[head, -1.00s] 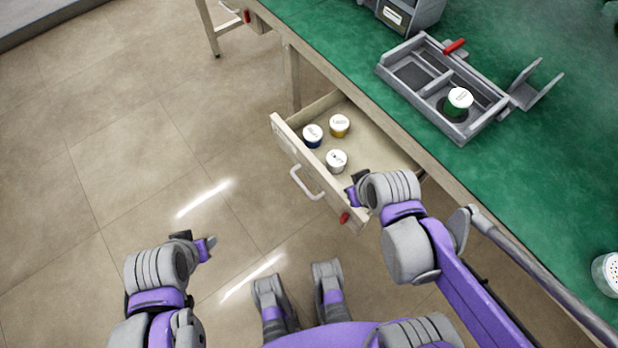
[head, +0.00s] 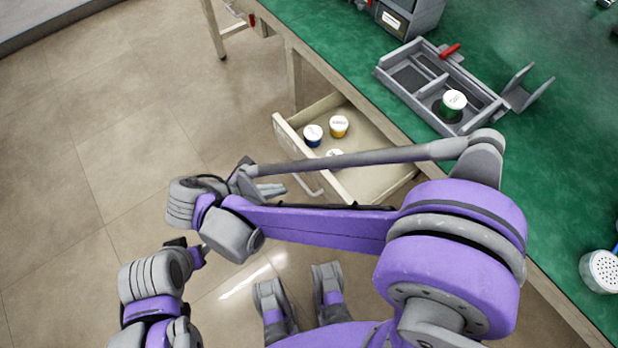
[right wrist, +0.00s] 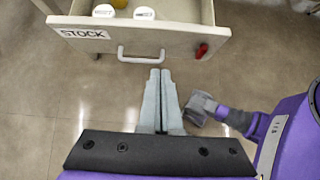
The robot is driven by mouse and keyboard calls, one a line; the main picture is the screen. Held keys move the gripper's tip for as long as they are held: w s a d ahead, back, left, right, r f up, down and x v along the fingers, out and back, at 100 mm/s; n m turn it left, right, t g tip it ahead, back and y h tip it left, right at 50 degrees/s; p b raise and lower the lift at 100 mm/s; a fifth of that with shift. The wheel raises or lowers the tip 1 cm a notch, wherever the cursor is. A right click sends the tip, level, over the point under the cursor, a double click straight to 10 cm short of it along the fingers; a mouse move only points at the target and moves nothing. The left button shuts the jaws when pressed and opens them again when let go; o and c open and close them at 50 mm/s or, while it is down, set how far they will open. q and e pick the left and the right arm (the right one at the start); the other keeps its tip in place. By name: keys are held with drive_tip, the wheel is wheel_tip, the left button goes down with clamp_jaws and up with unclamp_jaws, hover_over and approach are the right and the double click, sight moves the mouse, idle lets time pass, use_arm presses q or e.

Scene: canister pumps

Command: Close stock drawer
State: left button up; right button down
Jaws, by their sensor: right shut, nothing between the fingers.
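The stock drawer (head: 362,182) stands pulled out from under the green-topped bench. Its front, marked STOCK (right wrist: 85,34), faces my right gripper in the right wrist view. The pale bar handle (right wrist: 141,58) is on that front, with a red tag (right wrist: 202,50) beside it. My right gripper (head: 277,189) is shut and empty; its fingertips (right wrist: 160,72) point at the drawer front near the handle, seemingly apart from it. My right forearm hides part of the drawer in the head view. My left gripper (head: 203,251) is low at the left, away from the drawer; its finger opening is unclear.
Inside the drawer are a blue jar (head: 313,135), a yellow jar (head: 339,126) and a partly hidden white-lidded jar (head: 334,153). On the bench (head: 555,190) stands a grey tray (head: 410,80) with a green jar (head: 453,103). Floor left of the drawer is clear.

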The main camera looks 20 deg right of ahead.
sight(322, 176)
drive_tip(key=shift+w+d+r+b+x, duration=0.15)
drive_tip(key=shift+d+r+b+x, duration=0.2)
drive_tip(key=shift+x, duration=1.75)
drive_tip(key=shift+w+d+r+b+x, duration=0.15)
drive_tip(key=shift+d+r+b+x, duration=0.25)
drive_tip(key=shift+x, duration=1.65)
drive_tip(key=shift+w+d+r+b+x, duration=0.1)
drive_tip(key=shift+d+r+b+x, duration=0.25)
drive_tip(key=shift+x, duration=1.75)
drive_tip(key=w+d, duration=0.3)
drive_tip(key=d, duration=0.6)
drive_tip(key=w+d, duration=0.3)
drive_tip(key=d, duration=0.6)
drive_tip(key=shift+w+b, duration=0.3)
drive_tip(key=shift+b, duration=0.05)
drive_tip(key=shift+f, duration=0.1)
